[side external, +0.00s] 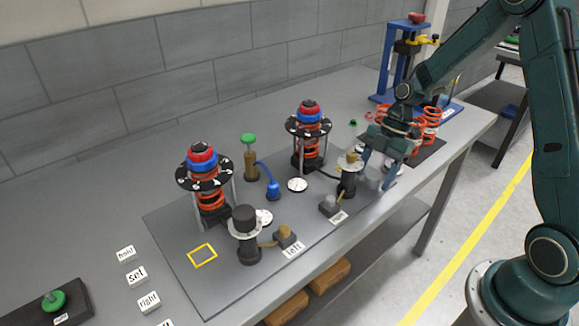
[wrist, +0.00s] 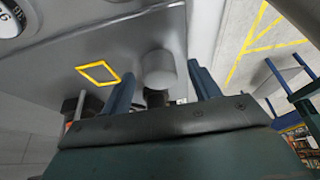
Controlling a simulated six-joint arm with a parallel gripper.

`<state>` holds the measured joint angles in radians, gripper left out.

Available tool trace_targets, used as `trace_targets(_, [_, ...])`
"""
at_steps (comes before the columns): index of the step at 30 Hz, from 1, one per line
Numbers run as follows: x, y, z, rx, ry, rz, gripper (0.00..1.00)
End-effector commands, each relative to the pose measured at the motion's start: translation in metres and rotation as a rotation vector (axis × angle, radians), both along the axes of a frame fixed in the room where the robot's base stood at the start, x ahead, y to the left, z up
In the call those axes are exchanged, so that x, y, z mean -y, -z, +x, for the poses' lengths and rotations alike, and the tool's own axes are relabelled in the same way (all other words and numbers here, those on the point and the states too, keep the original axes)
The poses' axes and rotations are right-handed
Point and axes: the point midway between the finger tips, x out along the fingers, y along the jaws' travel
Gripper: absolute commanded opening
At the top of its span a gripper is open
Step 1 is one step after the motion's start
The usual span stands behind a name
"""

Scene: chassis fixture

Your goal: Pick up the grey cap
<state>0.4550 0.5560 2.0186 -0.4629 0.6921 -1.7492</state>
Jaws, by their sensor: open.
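A light grey, rounded cap (wrist: 158,69) shows in the wrist view between my two fingers, beyond their tips or level with them; I cannot tell which. In the side view, a small grey shape that looks like this cap (side external: 372,174) shows at the right part of the plate, partly hidden by my fingers. My gripper (side external: 379,169) is open and points down over it. In the wrist view the fingers (wrist: 160,78) stand to either side of the cap, with no clear contact. What lies under the cap is mostly hidden.
Two orange spring assemblies (side external: 208,190) (side external: 308,135) stand on the grey plate (side external: 180,235). A dark-capped black cylinder (side external: 246,240) stands at the front left. A blue press frame (side external: 387,65) and orange springs (side external: 431,120) are behind my gripper. Yellow squares mark the plate (side external: 202,256) (wrist: 98,73).

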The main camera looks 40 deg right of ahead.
Motion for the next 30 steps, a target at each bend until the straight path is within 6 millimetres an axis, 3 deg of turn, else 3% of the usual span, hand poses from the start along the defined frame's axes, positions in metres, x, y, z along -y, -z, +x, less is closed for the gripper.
trace_targets(13, [0.0, -0.0002, 0.0, 0.0, 0.0, 0.0, 0.61])
trace_targets(20, [0.0, -0.0003, 0.0, 0.0, 0.0, 0.0, 0.16])
trace_targets(30, [0.0001, -0.0004, 0.0, 0.0, 0.0, 0.0, 0.15])
